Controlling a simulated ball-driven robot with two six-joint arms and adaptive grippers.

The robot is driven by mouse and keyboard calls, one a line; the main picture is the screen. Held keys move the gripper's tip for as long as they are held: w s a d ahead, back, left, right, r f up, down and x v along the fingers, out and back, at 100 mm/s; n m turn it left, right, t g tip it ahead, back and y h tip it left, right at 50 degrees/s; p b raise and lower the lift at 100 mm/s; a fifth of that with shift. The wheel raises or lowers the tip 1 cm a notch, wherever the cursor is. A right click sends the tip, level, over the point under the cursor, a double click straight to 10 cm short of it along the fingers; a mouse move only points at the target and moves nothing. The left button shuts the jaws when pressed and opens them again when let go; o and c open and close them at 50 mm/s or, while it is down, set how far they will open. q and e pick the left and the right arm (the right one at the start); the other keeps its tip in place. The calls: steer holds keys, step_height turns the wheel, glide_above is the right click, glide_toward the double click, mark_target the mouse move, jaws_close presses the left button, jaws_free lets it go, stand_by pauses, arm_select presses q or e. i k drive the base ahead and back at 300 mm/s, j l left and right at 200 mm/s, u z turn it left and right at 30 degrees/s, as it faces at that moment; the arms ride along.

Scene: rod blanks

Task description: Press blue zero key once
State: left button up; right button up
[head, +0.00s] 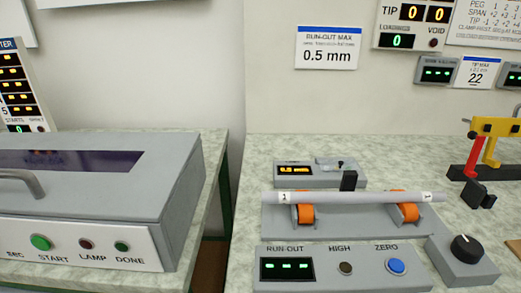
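The blue zero key (396,266) is a round button under the label ZERO on the sloped front of a grey run-out box (330,284). The box's display (287,268) shows green dashes under RUN-OUT, and a dark round lamp (346,268) sits under HIGH. Behind the box, a grey rod (350,197) marked 1 at both ends lies across orange rollers (305,213). Nothing covers the key. Neither of my grippers is in the head view.
A dark knob (466,247) on a grey box stands right of the key. A small gauge with an amber display (295,170) is behind the rod. A grey machine (90,195) stands on the left bench, with a gap between benches. A yellow and red fixture (489,145) is at right.

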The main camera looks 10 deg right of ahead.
mark_target(395, 265)
steer(key=z, duration=1.35)
